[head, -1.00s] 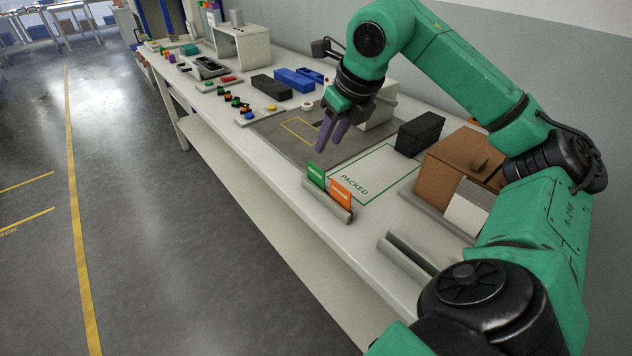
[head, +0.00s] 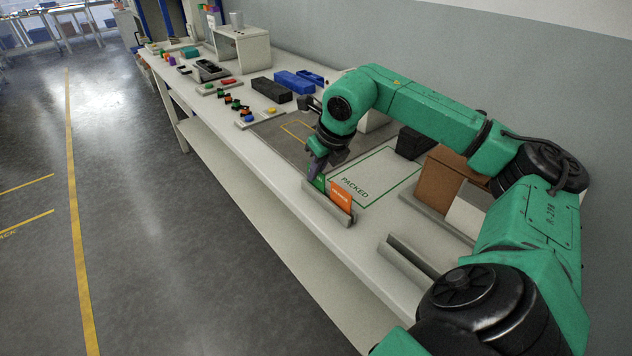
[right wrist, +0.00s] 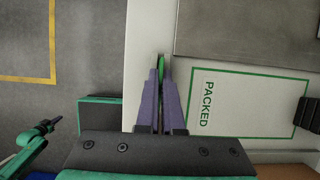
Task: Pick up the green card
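The green card (head: 321,182) stands in a grey holder (head: 327,208) at the bench's front edge, beside an orange card (head: 341,196). My right gripper (head: 317,173) reaches down over the green card and hides most of it. In the right wrist view, the right gripper's fingers (right wrist: 161,75) are close together on both sides of the green card (right wrist: 162,61), shut on it. The card's lower edge still appears to be in the holder. My left gripper (right wrist: 50,125) shows small at the lower left of the right wrist view; its finger opening is unclear.
A green-outlined "PACKED" area (head: 375,175) lies just right of the holder. Beyond it are a black block (head: 411,143) and a brown box (head: 445,180). A second, empty grey holder (head: 415,262) is nearer. Connectors and blue bins (head: 292,82) stand farther along the bench.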

